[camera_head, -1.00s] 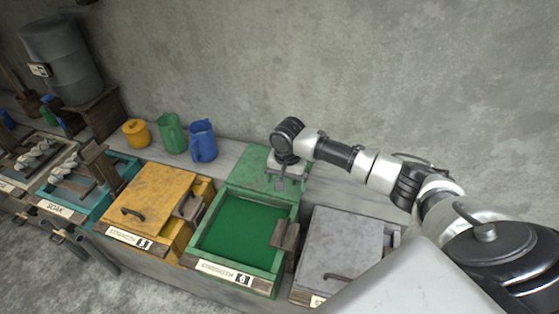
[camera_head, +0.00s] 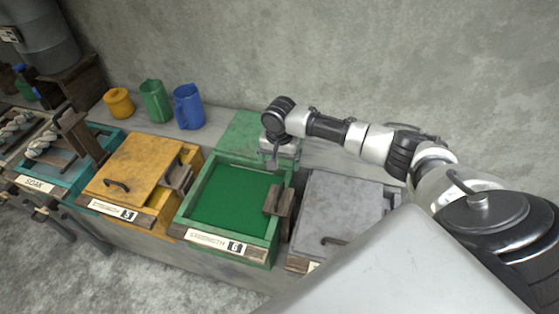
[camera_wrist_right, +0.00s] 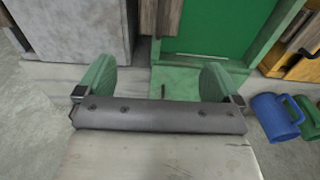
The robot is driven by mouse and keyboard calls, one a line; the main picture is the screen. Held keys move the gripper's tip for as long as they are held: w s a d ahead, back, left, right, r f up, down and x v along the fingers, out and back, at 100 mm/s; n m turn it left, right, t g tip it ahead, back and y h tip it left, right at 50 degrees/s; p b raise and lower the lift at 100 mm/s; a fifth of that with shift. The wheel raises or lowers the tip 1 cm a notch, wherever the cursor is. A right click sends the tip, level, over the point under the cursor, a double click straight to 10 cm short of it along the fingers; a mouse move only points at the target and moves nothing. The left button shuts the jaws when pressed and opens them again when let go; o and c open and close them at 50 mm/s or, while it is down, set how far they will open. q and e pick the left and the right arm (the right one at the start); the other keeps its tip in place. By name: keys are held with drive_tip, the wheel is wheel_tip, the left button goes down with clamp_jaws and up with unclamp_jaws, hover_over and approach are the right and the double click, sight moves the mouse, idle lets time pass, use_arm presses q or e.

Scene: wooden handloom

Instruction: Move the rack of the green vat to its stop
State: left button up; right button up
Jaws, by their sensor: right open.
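The green vat (camera_head: 182,215) stands in the middle of the head view, full of green liquid (camera_head: 235,195). Its label reads 6. A wooden piece (camera_head: 279,200), apparently its rack, sits at the vat's right side. In the right wrist view the wooden piece (camera_wrist_right: 170,18) shows at the top, beside the green liquid. My right gripper (camera_head: 275,163) is over the vat's back right corner, pointing down. Its fingers (camera_wrist_right: 156,80) are wide apart with nothing between them, clear of the wooden piece. How far the rack reaches under the liquid is hidden. My left gripper is out of view.
A yellow vat (camera_head: 140,165) with a lid stands left and a grey lidded vat (camera_head: 335,210) right. Yellow, green and blue jugs (camera_head: 188,107) stand on the back ledge. A green panel (camera_head: 240,133) lies behind the vat. The wall is close behind.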

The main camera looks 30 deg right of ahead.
drive_tip(key=b, duration=0.6)
hover_over(279, 191)
wheel_tip(279, 191, down, 5)
drive_tip(key=shift+s+f, duration=0.15)
drive_tip(key=shift+f, duration=0.4)
wheel_tip(279, 191, down, 10)
drive_tip(key=b, duration=0.3)
drive_tip(key=shift+r, duration=0.1)
drive_tip(key=shift+f, duration=0.45)
